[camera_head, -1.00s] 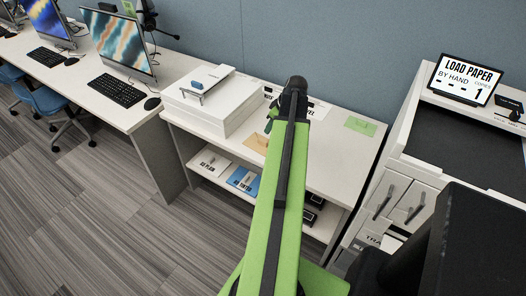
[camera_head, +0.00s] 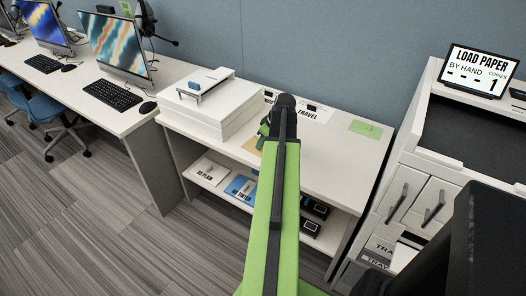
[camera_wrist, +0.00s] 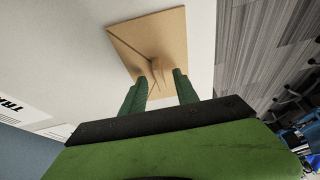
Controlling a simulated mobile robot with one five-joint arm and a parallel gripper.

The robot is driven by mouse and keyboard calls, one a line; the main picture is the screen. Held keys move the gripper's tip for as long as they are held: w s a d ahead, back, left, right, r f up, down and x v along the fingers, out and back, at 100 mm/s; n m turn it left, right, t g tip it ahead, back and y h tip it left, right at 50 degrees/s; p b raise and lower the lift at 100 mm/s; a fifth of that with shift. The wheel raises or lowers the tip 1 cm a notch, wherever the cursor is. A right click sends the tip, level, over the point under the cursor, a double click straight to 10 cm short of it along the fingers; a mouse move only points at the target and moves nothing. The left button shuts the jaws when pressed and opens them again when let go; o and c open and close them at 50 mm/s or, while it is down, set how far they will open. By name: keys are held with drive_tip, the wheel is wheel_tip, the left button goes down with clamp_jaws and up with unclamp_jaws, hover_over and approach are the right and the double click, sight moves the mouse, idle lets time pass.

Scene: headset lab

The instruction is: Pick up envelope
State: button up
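A tan envelope (camera_wrist: 147,38) lies on the white tabletop in the wrist view, with crease lines and a small raised tab (camera_wrist: 158,70) near its lower edge. My gripper (camera_wrist: 158,82) is open. Its two green fingers reach to the envelope's lower edge, one on each side of the tab, and hold nothing that I can see. Whether the fingertips touch the envelope is unclear. In the head view, a bit of the envelope (camera_head: 250,146) shows left of my gripper (camera_head: 264,128); my arm hides the rest.
The white table (camera_head: 345,155) carries a white box-like device (camera_head: 210,98) at left, a TRAVEL label (camera_head: 314,113) and a green sheet (camera_head: 366,129). A copier (camera_head: 425,170) stands right. The tabletop between envelope and green sheet is clear.

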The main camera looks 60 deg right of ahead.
clamp_jaws()
drive_tip(key=shift+r, duration=0.1)
drive_tip(key=shift+r+p, duration=0.6)
drive_tip(key=shift+p, duration=0.1)
drive_tip(key=r+p, duration=0.4)
drive_tip(key=shift+s+d, duration=0.1)
drive_tip(key=shift+s, duration=0.15)
drive_tip(key=s+d+r+p, duration=0.3)
drive_tip(key=s+r+p, duration=0.2)
drive_tip(key=s, duration=0.5)
drive_tip(key=shift+s+d+r+p, duration=0.2)
drive_tip(key=shift+s+r+p, duration=0.1)
drive_tip(key=shift+s+r, duration=0.05)
